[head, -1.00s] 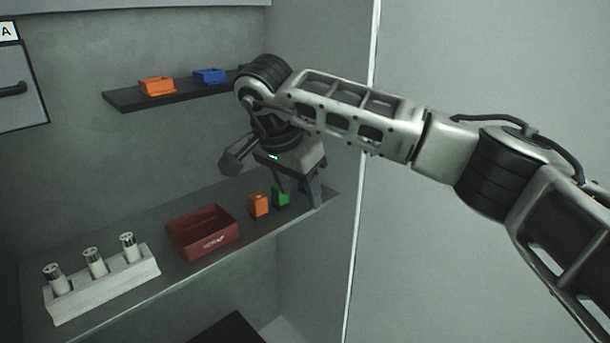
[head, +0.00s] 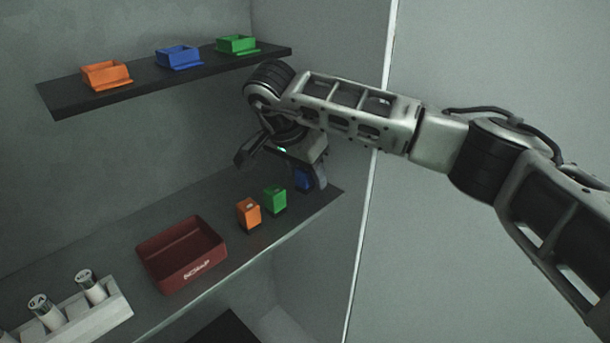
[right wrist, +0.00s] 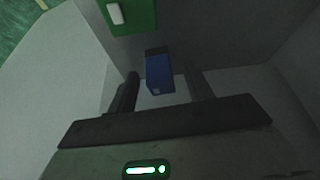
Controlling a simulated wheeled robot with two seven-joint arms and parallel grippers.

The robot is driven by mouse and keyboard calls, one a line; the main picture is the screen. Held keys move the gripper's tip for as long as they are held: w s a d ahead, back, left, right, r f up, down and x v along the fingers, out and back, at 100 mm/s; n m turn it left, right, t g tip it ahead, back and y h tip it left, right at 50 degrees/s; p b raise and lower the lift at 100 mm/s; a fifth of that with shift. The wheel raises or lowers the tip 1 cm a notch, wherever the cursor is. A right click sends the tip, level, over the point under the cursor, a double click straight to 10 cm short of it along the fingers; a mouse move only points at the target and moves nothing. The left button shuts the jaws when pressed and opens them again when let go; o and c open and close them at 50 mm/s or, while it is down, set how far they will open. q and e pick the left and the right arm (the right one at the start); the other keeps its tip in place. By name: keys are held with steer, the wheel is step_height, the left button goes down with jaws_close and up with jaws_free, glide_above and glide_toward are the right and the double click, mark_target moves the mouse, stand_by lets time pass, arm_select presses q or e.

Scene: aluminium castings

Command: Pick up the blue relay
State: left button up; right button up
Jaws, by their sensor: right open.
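The blue relay (head: 303,179) stands near the right end of the lower shelf, partly hidden by my right gripper. In the right wrist view the blue relay (right wrist: 159,72) appears between the two dark fingers. My right gripper (head: 308,178) is open at the relay, pointing down; a gap shows on the relay's right side in the wrist view (right wrist: 162,82). I cannot tell whether a finger touches it. My left gripper is not in view.
A green relay (head: 274,199) and an orange relay (head: 248,213) stand left of the blue one. A dark red tray (head: 182,255) and a white holder with cylinders (head: 88,325) are further left. An upper shelf (head: 60,98) carries orange, blue and green bins.

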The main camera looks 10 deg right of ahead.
steer(key=shift+w+f, duration=0.1)
steer(key=shift+f, duration=0.2)
steer(key=c, duration=1.1)
steer(key=shift+o, duration=0.2)
steer(key=shift+r, duration=0.1)
